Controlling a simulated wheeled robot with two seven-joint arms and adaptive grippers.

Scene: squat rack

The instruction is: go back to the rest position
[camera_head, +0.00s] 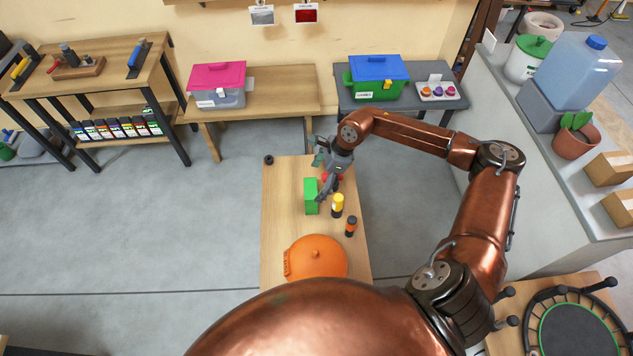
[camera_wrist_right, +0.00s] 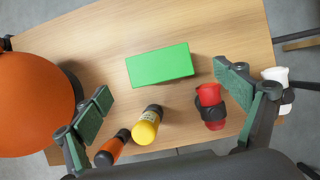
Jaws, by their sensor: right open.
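My right gripper (camera_head: 326,178) is over the narrow wooden table (camera_head: 282,215), with its arm reaching in from the right. In the right wrist view its two green-padded fingers (camera_wrist_right: 163,88) are spread wide with nothing between the pads. Below it are a green block (camera_wrist_right: 160,65), a yellow bottle with a dark cap (camera_wrist_right: 146,126), an orange bottle with a dark cap (camera_wrist_right: 109,151) and a red object with a black band (camera_wrist_right: 211,105). The red object is partly hidden by the gripper in the head view. My left gripper is not in view.
A large round orange object (camera_head: 316,258) sits at the near part of the table. A small dark ring (camera_head: 268,160) is at its far left corner. Benches with a pink-lidded box (camera_head: 217,84) and a blue-lidded box (camera_head: 376,78) stand behind. Open floor (camera_head: 130,220) lies left.

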